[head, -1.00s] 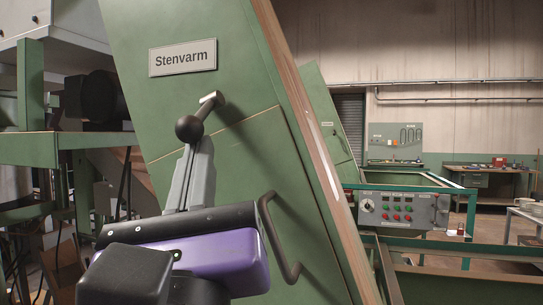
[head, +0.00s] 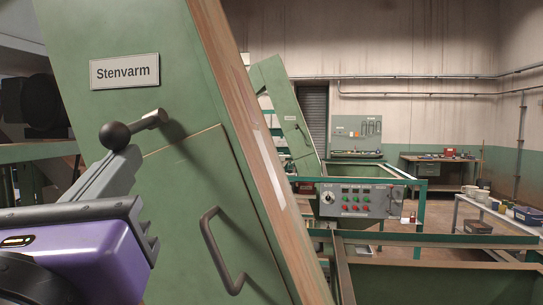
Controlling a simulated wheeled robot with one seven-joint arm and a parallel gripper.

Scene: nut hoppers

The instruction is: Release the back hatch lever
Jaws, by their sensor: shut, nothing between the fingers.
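A lever (head: 148,121) with a black ball knob sits on the sloped green hopper face (head: 110,105), below its "Stenvarm" plate. My gripper (head: 125,155) is at the lower left, with grey fingers shut and empty. Their tips show just below the knob and overlap its lower edge in the picture. I cannot tell whether they touch it. The green hatch panel (head: 185,190) with a dark bar handle (head: 211,240) lies below the lever.
A second green hopper (head: 280,100) stands behind. A control box (head: 355,199) with colored buttons sits on green framing to the right. A workbench (head: 440,158) and a table (head: 500,215) with items stand farther right. Green framework lies at the left.

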